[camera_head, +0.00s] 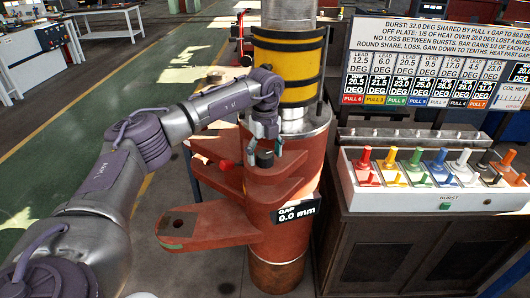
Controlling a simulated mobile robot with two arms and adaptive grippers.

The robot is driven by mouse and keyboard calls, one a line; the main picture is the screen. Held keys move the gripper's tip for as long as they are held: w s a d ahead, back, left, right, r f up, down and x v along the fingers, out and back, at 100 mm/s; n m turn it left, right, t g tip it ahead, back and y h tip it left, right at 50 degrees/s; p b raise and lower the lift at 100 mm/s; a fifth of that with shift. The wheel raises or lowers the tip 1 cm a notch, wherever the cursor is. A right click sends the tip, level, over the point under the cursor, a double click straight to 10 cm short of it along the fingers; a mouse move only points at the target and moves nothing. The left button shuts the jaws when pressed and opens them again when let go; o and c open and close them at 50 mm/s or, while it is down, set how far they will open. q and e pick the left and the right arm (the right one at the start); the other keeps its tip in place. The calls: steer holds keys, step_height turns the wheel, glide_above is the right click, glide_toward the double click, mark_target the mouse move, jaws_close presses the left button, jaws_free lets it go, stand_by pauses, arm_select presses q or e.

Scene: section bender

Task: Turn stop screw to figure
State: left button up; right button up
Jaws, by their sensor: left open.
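My left arm comes in from the left, and its gripper (265,140) points down in front of the red machine column. The gripper is open. A short dark cylindrical knob (265,159) sits just below the fingertips, on the red bracket; it may be the stop screw. I cannot tell whether the fingers touch it. A small red knob (226,165) is on the bracket to the left. A gap display (296,211) on the column reads 0.0 mm. My right gripper is not in view.
A yellow-and-black banded cylinder (287,66) tops the column. A red arm with a hole (205,224) juts out to the left. At right, a cabinet carries a burst panel (450,203) with several coloured levers, below a figures board (440,38). Green floor lies open at left.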

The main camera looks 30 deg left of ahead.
arm_select(q)
steer(key=shift+f, duration=0.15)
steer(key=c, duration=1.2)
steer(key=shift+o, duration=0.2)
steer(key=shift+m, duration=0.4)
steer(key=m, duration=1.9)
